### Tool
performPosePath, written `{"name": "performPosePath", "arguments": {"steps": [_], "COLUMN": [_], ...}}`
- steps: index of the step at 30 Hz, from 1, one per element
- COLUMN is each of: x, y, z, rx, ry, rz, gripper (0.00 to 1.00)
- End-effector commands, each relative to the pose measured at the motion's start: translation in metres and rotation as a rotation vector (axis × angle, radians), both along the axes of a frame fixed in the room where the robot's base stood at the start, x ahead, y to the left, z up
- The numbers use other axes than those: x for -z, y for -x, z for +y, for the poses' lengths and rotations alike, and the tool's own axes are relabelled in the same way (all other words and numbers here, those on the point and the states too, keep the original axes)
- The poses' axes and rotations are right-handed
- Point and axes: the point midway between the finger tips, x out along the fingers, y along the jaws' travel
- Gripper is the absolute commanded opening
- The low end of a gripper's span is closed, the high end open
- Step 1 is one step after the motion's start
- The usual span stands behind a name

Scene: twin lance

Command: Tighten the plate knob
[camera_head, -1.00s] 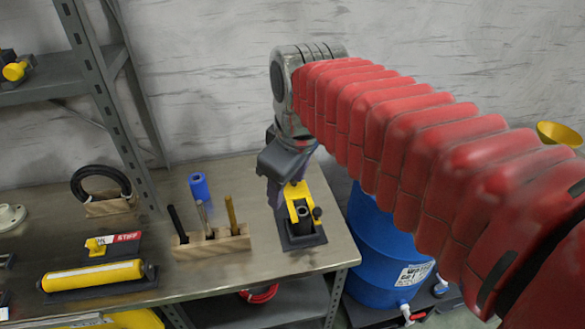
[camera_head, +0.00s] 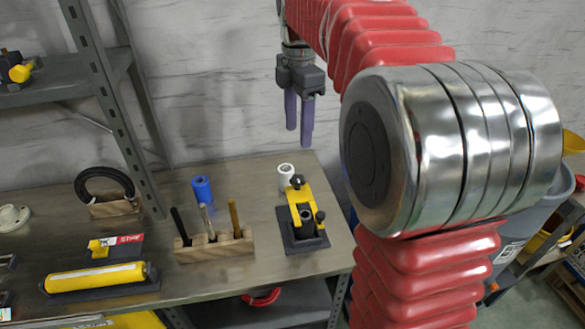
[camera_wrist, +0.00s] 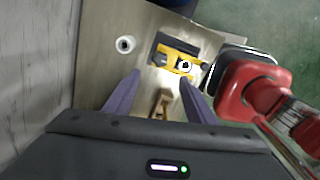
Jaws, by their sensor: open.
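A yellow bracket (camera_head: 301,207) stands on a dark base plate (camera_head: 304,246) near the bench's right end. One black knob (camera_head: 297,181) is at its top and another black knob (camera_head: 320,216) is on its right side; I cannot tell which is the plate knob. The bracket also shows in the wrist view (camera_wrist: 172,67), beyond my fingertips. My gripper (camera_head: 299,138) hangs above and behind the bracket, fingers pointing down, open and empty. Its two purple fingers (camera_wrist: 160,80) are wide apart in the wrist view.
A white roll (camera_head: 286,176) stands just behind the bracket. A wooden block (camera_head: 222,246) with upright tools and a blue cylinder (camera_head: 202,189) are to the left. A yellow cylinder (camera_head: 95,278) lies further left. A shelf post (camera_head: 125,120) rises at the left.

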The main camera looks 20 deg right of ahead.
Motion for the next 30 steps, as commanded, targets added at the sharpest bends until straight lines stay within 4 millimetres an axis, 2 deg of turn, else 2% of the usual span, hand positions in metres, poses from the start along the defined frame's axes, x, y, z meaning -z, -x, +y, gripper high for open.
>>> {"name": "performPosePath", "arguments": {"steps": [14,20,30], "x": [0.005,0.025,0.078], "y": [0.0,0.0,0.0], "z": [0.0,0.0,0.0], "rx": [-0.005,-0.005,-0.004], "ry": [0.0,-0.001,-0.001], "rz": [0.001,0.004,0.004], "gripper": [0.5,0.5,0.5]}}
